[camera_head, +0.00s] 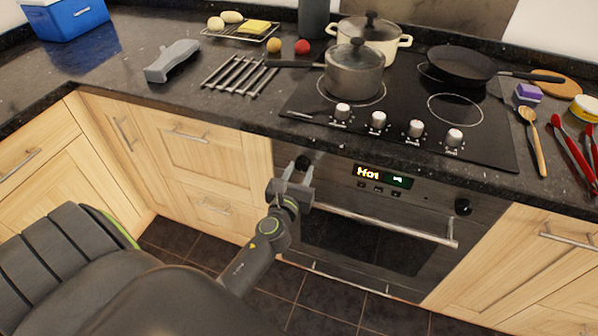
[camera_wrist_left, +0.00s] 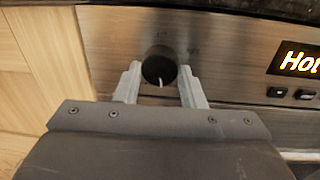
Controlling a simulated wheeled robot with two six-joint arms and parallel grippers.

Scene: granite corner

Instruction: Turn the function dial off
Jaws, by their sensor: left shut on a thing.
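The function dial (camera_wrist_left: 158,63), a round black knob, sits on the steel oven panel left of the lit display in the left wrist view. Its white mark points down. My left gripper (camera_wrist_left: 160,71) has one grey finger on each side of the dial and is shut on it. In the head view my left gripper (camera_head: 303,172) is at the left end of the oven panel, and it largely covers the dial there. The display (camera_head: 383,176) reads "Hot" with a green part beside it. My right gripper is not in view.
A second black knob (camera_head: 463,206) is at the right of the panel. The oven handle (camera_head: 385,224) runs below the panel. The hob above has several white knobs (camera_head: 378,121), a saucepan (camera_head: 354,70) and a frying pan (camera_head: 461,64). The floor (camera_head: 335,303) before the oven is clear.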

